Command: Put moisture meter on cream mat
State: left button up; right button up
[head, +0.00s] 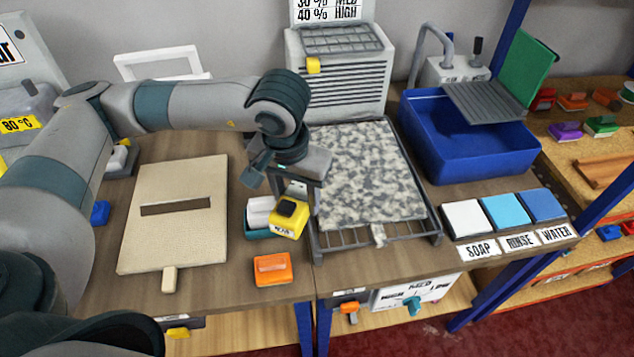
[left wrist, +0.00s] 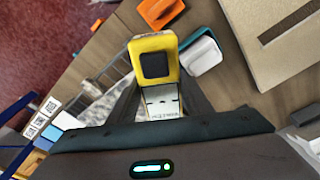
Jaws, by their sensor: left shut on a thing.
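The moisture meter (head: 289,216) is yellow with a dark square face. My left gripper (head: 298,187) is shut on its pale upper end. It hangs in front of a white and teal block (head: 258,222), overlapping it in the picture; I cannot tell whether they touch. The left wrist view shows the meter (left wrist: 153,62) between the fingers (left wrist: 162,100). The cream mat (head: 190,235), flat with a dark slot and a small tab at its front, lies on the bench left of the gripper. Its visible top is bare. My right gripper is not in view.
An orange block (head: 272,268) sits on the bench in front of the meter. A speckled grey rug (head: 360,170) lies on a rack to the right. A blue basin (head: 465,140) and soap, rinse and water pads (head: 505,212) stand further right.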

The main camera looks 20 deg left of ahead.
aim_at(366, 184)
jog(key=i+l+u, duration=0.45)
jog(key=l, duration=0.15)
jog(key=l+u, duration=0.2)
jog(key=l, duration=0.15)
jog(key=i+l+u, duration=0.1)
jog(key=l+u, duration=0.15)
jog(key=i+l+u, duration=0.2)
jog(key=l, duration=0.3)
jog(key=k, duration=0.1)
